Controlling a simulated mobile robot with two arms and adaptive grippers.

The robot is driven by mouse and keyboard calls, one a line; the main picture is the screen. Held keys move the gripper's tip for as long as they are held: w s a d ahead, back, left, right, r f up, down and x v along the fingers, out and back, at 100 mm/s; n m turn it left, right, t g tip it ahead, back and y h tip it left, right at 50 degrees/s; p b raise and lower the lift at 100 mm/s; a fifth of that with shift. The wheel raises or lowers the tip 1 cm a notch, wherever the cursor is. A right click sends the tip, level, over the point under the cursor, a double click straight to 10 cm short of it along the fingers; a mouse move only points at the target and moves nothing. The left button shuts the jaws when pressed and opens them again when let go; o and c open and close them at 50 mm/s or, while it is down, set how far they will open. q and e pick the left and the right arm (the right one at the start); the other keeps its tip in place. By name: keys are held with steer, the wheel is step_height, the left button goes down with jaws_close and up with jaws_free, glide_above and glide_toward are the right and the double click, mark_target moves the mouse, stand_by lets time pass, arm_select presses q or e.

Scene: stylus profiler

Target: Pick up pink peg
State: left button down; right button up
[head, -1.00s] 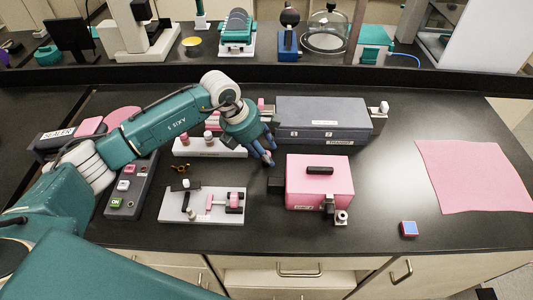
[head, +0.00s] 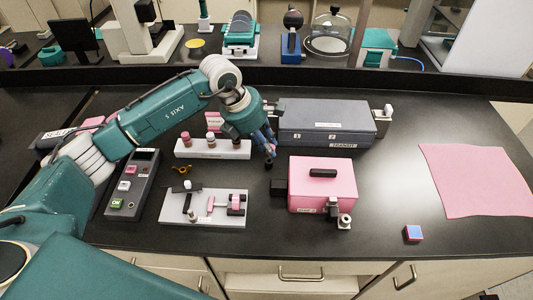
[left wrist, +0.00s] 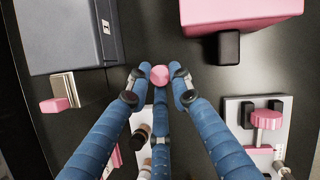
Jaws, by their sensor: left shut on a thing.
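My left gripper (head: 271,150) is closed, its blue fingers pointing down left of the pink box in the head view. In the left wrist view its fingertips (left wrist: 159,78) meet around the round pink top of the pink peg (left wrist: 159,74). The peg's lower part is hidden there; a small dark end (head: 268,165) shows under the fingers in the head view. My right gripper is not in view.
The pink box (head: 322,190) with a dark handle stands close by on the right. A grey case (head: 325,125) lies behind. A white fixture plate (head: 215,218) and a button panel (head: 132,185) are at front left. A pink mat (head: 478,180) and a small cube (head: 413,233) lie right.

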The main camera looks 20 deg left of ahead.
arm_select(q)
step_height(320, 180, up, 16)
steer(key=b, duration=0.3)
steer(key=shift+r+b, duration=0.15)
steer(key=shift+b, duration=0.25)
steer(key=c, duration=2.2)
jaws_free()
jaws_close()
